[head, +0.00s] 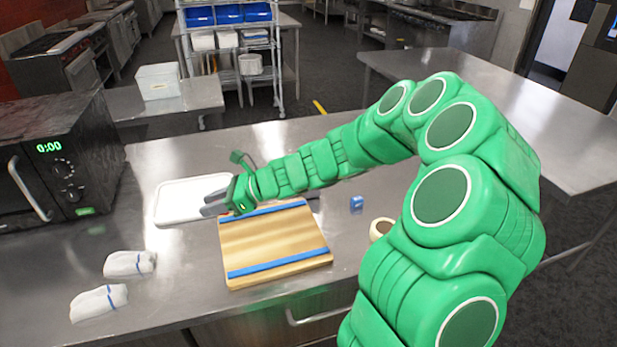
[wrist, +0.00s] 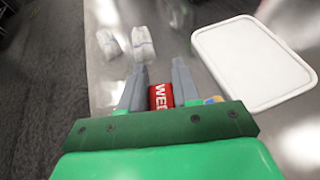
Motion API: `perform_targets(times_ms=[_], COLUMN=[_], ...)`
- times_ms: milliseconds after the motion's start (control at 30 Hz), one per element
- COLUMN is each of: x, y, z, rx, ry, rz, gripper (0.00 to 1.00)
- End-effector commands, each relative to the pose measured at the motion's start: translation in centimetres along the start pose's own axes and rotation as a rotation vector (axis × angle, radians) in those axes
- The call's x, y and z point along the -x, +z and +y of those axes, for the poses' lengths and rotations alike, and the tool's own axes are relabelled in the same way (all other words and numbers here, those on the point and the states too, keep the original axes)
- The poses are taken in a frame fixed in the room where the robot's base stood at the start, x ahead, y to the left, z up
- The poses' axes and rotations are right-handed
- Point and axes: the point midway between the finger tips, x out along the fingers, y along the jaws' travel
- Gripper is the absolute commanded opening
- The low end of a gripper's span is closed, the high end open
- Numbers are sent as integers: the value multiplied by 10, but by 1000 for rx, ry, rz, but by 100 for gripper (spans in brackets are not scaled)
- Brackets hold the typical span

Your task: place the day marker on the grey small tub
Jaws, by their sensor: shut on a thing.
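My gripper (head: 208,204) reaches left over the counter, near the right edge of a flat white lidded or tray-like thing (head: 170,203). In the wrist view, my gripper (wrist: 159,66) is shut on a red block with white letters starting "WE", the day marker (wrist: 160,97), which sits between the two grey fingers. I cannot make out the marker in the head view. The white rectangle also shows in the wrist view (wrist: 252,62), to the right of the fingers and apart from them. I cannot tell for sure whether it is the top of the grey small tub.
A wooden board with blue strips (head: 272,243) lies just below my gripper. Two white cloth bundles (head: 130,264) (head: 98,302) lie at front left. A microwave (head: 60,150) stands at left. A small blue block (head: 357,203) and a round beige thing (head: 380,229) are to the right.

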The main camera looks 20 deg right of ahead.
Motion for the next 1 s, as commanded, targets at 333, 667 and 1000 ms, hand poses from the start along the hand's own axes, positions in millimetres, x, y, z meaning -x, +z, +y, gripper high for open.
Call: perform_targets(times_ms=[333, 667, 1000], x=[96, 189, 245], y=[-10, -21, -28], z=[-51, -82, -92], rx=[-76, -146, -189], ry=[-185, -355, -455], rz=[0, -1, -1], gripper=[2, 2, 2])
